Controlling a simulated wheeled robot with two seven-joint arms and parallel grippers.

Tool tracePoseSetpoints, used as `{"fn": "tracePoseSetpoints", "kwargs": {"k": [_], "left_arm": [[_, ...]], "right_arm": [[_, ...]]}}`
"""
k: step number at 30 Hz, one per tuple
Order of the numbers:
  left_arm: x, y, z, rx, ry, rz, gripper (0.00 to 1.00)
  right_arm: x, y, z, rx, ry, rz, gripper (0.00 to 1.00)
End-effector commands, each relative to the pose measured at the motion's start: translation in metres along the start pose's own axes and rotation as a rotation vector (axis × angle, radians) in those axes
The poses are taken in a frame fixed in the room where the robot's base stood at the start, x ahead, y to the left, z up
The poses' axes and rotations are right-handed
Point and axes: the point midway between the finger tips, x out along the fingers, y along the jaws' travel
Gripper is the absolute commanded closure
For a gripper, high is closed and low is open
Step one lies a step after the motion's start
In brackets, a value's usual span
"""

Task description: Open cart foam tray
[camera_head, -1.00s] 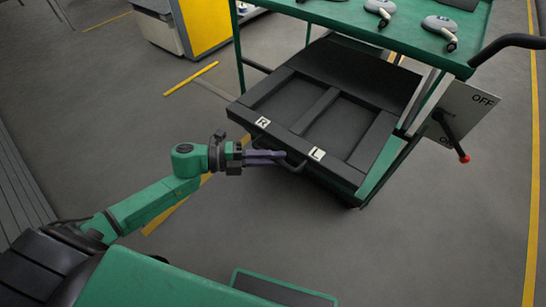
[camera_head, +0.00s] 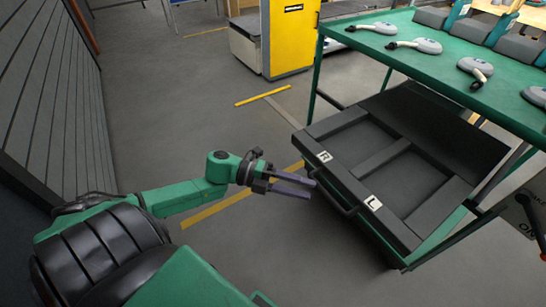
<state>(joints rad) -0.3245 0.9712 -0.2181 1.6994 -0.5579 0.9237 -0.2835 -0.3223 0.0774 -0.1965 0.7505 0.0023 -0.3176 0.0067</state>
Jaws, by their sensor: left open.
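The black foam tray (camera_head: 366,198) is slid out of the green cart, with two recesses and its front edge toward me. White labels mark its front edge: R (camera_head: 324,156) on the left and L (camera_head: 373,203) on the right. A dark handle (camera_head: 338,200) is on its front face. My left gripper (camera_head: 312,188) is open, its two fingers pointing right, just left of the handle. No object shows between the fingers. I cannot tell whether the fingertips touch the tray front. My right gripper is out of view.
The cart's green top (camera_head: 440,62) carries several grey handheld devices and stands above the tray. A yellow and grey cabinet (camera_head: 290,38) stands behind. A slatted wall (camera_head: 55,100) is at the left.

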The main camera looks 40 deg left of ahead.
Motion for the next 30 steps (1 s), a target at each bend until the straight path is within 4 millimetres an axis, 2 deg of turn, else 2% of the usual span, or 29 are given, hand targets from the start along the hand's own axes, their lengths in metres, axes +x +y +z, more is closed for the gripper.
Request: {"fn": "tracePoseSetpoints", "kwargs": {"k": [3, 6, 9, 13, 26, 29, 30], "left_arm": [[-0.035, 0.000, -0.001, -0.005, -0.002, 0.004, 0.53], [-0.059, 0.000, 0.000, -0.004, -0.002, 0.003, 0.53], [-0.074, 0.000, 0.000, -0.002, 0.000, 0.001, 0.53], [-0.081, 0.000, 0.000, -0.001, 0.000, 0.000, 0.53], [-0.080, 0.000, 0.000, -0.001, 0.000, -0.001, 0.53], [-0.084, 0.007, 0.010, -0.029, -0.051, -0.008, 0.53], [-0.088, 0.016, 0.022, -0.064, -0.113, -0.016, 0.53]], "right_arm": [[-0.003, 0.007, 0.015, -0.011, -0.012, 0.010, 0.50], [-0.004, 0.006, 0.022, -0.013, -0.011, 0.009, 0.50], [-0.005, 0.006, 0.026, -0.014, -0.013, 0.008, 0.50], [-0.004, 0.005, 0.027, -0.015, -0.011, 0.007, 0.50], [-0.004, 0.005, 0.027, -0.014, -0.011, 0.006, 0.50], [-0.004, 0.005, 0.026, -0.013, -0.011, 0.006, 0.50], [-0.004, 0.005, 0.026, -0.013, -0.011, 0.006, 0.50]]}}
